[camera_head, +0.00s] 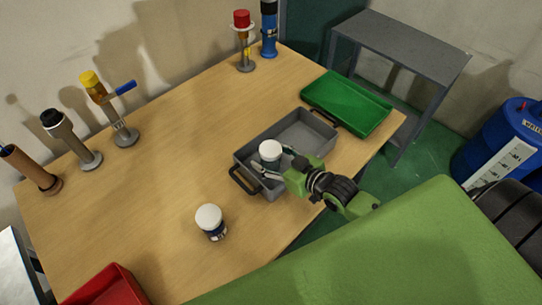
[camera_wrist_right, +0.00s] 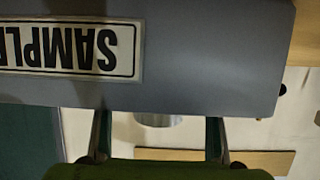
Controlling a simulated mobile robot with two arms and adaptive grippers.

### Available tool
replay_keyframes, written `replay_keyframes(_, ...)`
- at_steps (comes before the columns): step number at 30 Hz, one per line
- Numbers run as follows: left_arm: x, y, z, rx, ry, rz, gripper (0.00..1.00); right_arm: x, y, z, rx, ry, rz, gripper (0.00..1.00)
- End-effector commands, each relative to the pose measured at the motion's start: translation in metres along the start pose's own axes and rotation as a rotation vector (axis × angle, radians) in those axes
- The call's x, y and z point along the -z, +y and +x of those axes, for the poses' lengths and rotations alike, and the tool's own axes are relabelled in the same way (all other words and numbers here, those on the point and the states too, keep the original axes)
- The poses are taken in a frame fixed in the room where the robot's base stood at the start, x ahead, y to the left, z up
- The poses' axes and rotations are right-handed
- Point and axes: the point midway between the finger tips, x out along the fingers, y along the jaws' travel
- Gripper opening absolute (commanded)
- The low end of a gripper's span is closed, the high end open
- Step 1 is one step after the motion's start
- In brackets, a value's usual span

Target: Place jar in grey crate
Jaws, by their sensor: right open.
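A jar with a white lid (camera_head: 270,149) is inside the grey crate (camera_head: 307,130), towards its left end; its lower part is mostly hidden. My right gripper (camera_head: 273,158) reaches over the crate's front wall, open, with a finger on each side of this jar. In the right wrist view, the crate's wall with an upside-down SAMPLE label (camera_wrist_right: 60,48) hides the fingertips. The jar's lid (camera_wrist_right: 158,120) shows between the open fingers (camera_wrist_right: 158,128). A second white-lidded jar (camera_head: 210,221) stands upright on the table, left of the crate. My left gripper is not in view.
A green tray (camera_head: 348,103) lies beyond the crate, and a red bin (camera_head: 105,287) is at the near left. Several tools stand in holders along the back of the wooden table (camera_head: 170,180). The table's middle is clear. A blue drum (camera_head: 505,135) stands at right.

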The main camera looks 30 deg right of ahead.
Motion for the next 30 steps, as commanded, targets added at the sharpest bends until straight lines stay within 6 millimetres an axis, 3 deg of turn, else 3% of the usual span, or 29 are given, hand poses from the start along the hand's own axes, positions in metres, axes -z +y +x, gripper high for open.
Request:
replay_keyframes(8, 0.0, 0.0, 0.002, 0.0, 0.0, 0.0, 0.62, -0.001, 0.0, -0.019, 0.0, -0.002, 0.0, 0.59)
replay_keyframes(21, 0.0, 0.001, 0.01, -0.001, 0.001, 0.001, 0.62, -0.001, 0.0, -0.099, 0.001, -0.003, 0.0, 0.59)
replay_keyframes(30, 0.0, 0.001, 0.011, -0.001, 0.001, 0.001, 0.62, 0.002, 0.0, -0.12, 0.0, 0.0, 0.0, 0.59)
